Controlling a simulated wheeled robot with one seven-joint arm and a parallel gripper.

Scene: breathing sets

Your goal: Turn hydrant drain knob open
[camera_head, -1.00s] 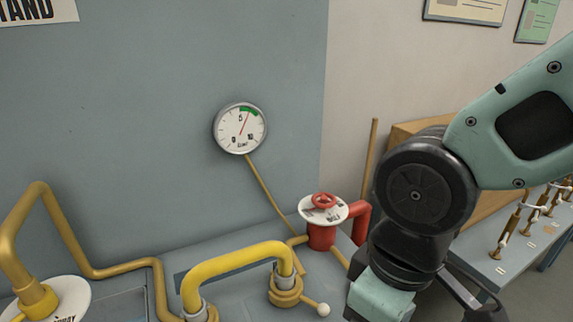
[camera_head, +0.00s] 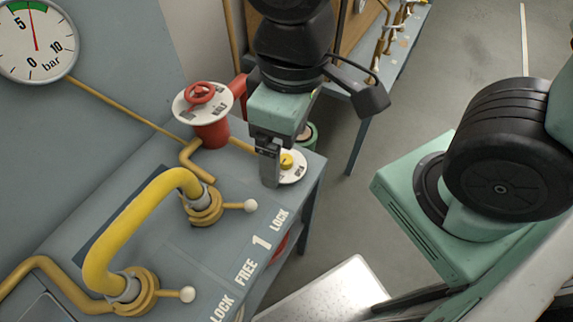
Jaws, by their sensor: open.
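A red hydrant body (camera_head: 211,132) stands at the back of the grey bench, with a white dial plate (camera_head: 186,108) and a red handwheel (camera_head: 201,93) on top. A small yellow knob (camera_head: 287,161) on a white labelled plate (camera_head: 296,172) sits near the bench's right corner. I cannot tell for sure which of the two is the drain knob. My gripper (camera_head: 270,180) points down beside the yellow knob, open. One finger shows just left of the knob and partly covers its plate; the other finger is not clear. Contact cannot be told.
A yellow hose (camera_head: 130,222) arches between two brass fittings with white-balled levers at the front left. A pressure gauge (camera_head: 37,42) is on the wall. A side table (camera_head: 408,52) with brass valves stands behind. Open floor (camera_head: 470,70) lies right of the bench.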

